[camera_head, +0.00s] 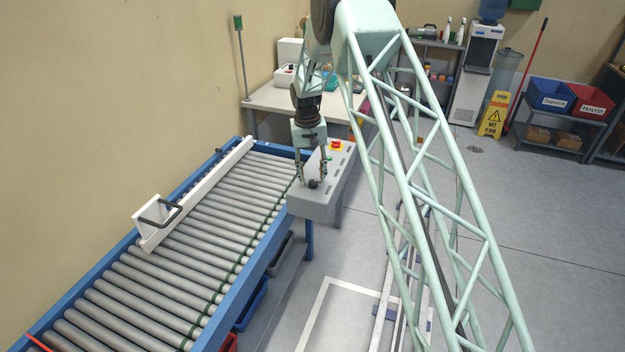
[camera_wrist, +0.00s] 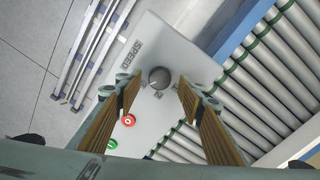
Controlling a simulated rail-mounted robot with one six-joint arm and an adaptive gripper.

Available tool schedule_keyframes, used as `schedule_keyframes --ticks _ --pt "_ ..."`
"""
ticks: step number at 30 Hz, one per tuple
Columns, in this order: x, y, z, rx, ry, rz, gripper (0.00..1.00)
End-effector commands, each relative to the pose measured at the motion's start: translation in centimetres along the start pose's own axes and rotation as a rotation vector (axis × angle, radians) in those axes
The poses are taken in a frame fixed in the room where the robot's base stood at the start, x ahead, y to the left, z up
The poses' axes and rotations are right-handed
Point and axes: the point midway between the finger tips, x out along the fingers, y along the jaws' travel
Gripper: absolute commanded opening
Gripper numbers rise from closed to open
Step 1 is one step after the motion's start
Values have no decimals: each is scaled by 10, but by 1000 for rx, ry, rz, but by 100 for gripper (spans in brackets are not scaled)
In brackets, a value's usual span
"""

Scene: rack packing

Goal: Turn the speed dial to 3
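The speed dial (camera_wrist: 159,76) is a dark round knob on a light grey control panel (camera_wrist: 192,62), beside the printed word SPEED. Small marks are printed around it, partly hidden and too small to read surely; the dial's setting cannot be told. My gripper (camera_wrist: 158,90) is open, with one finger on either side of the dial in the wrist view. No contact with the dial shows. In the head view my gripper (camera_head: 313,178) points down over the near end of the control box (camera_head: 312,206), with the dark dial (camera_head: 313,184) between its fingertips.
A red button (camera_wrist: 128,120) and a green button (camera_wrist: 112,144) sit on the panel near the left finger. A red stop button on yellow (camera_head: 336,145) is at the box's far end. The roller conveyor (camera_head: 205,220) runs close along the left. Open floor lies to the right.

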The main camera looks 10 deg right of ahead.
Motion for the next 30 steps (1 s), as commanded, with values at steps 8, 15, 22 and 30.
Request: schedule_keyframes --ticks 8,15,22,30 --pt "-37 0 0 0 1 0 36" --pt "-72 0 -1 0 2 0 36" --pt "-96 0 0 0 1 0 36" --pt "-104 0 0 0 -1 0 36"
